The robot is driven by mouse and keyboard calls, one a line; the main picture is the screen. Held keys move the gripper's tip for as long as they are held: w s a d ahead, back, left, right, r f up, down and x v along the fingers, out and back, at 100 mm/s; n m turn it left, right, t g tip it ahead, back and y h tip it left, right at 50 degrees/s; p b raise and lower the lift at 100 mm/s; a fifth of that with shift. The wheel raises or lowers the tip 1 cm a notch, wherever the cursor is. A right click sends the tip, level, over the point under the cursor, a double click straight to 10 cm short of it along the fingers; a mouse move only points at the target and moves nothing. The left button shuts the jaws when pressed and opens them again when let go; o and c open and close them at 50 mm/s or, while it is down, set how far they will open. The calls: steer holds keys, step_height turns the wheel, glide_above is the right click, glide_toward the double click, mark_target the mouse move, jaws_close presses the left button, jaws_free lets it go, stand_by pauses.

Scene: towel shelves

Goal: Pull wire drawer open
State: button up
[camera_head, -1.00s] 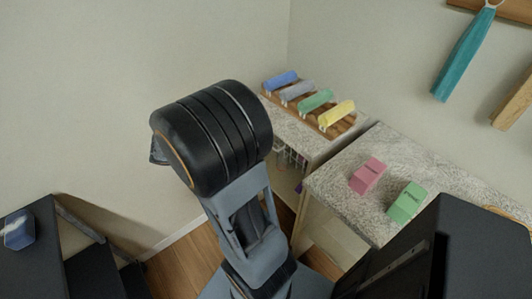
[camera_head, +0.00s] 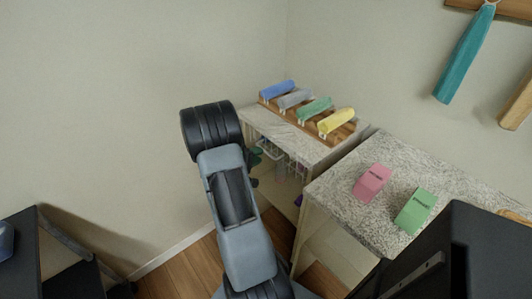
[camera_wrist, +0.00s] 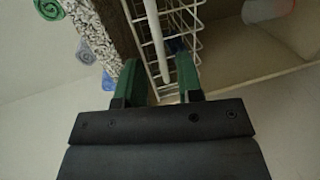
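The white wire drawer (camera_head: 292,163) sits under the top of the low shelf unit in the head view, partly hidden by my arm. In the wrist view its white wires (camera_wrist: 184,14) run from the top edge down beside my fingers. My gripper (camera_wrist: 159,82) has two green fingers spread apart. A thick white bar (camera_wrist: 156,45) reaches down into the gap between them in the picture; I cannot tell whether either finger touches it. In the head view a little green of my gripper (camera_head: 256,156) shows beside the shelf opening.
Blue, grey, green and yellow rolled towels (camera_head: 337,121) lie on a wooden rack on the unit. A speckled counter (camera_head: 345,190) to the right holds a pink block (camera_head: 372,182) and a green block (camera_head: 415,210). A teal towel (camera_head: 464,54) hangs on the wall.

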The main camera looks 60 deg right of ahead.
mark_target(266, 152)
steer(key=shift+x, duration=2.45)
steer(key=shift+c, duration=0.5)
jaws_close()
